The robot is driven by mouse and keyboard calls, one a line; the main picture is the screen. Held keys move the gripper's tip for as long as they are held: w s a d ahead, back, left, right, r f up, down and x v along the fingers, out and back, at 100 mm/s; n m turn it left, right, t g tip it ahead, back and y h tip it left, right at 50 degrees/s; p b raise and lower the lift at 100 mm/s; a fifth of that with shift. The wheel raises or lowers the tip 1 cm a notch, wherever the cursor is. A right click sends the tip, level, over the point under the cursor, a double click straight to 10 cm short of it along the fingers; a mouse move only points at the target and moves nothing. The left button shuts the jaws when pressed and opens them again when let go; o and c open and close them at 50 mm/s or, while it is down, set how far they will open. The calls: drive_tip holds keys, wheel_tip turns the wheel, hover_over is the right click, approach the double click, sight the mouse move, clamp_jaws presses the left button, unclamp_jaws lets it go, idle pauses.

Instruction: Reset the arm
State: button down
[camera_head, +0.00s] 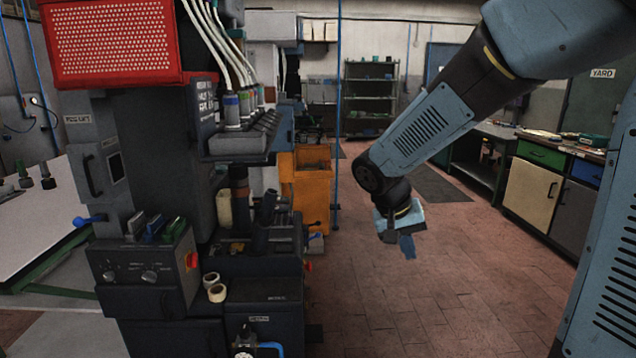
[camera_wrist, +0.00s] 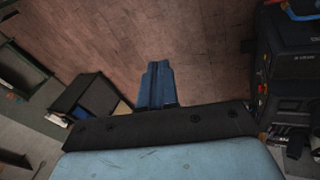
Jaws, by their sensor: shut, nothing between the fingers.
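My gripper (camera_head: 407,246) hangs at the end of my blue and black arm, right of centre in the head view. It is above the open brick floor, to the right of the heel press and clear of it. In the wrist view my gripper (camera_wrist: 156,72) shows its blue fingers together, with nothing between them and the floor behind. My arm comes in from the upper right in the head view.
The dark heel press (camera_head: 245,250) with a red perforated guard (camera_head: 112,42) fills the left. An orange cabinet (camera_head: 311,185) stands behind it. A workbench with cupboards (camera_head: 530,192) runs along the right. The brick floor (camera_head: 450,270) between them is free.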

drive_tip(key=s+d+r+t+y, duration=0.2)
drive_tip(key=s+r, duration=0.3)
drive_tip(key=s, duration=0.3)
drive_tip(key=s+d+r+n+t+y, duration=0.1)
drive_tip(key=s+d+r+t+y, duration=0.1)
drive_tip(key=s+r, duration=0.4)
drive_tip(key=s, duration=0.2)
drive_tip(key=shift+s+d+n+y, duration=0.2)
drive_tip(key=shift+s+n+y, duration=0.1)
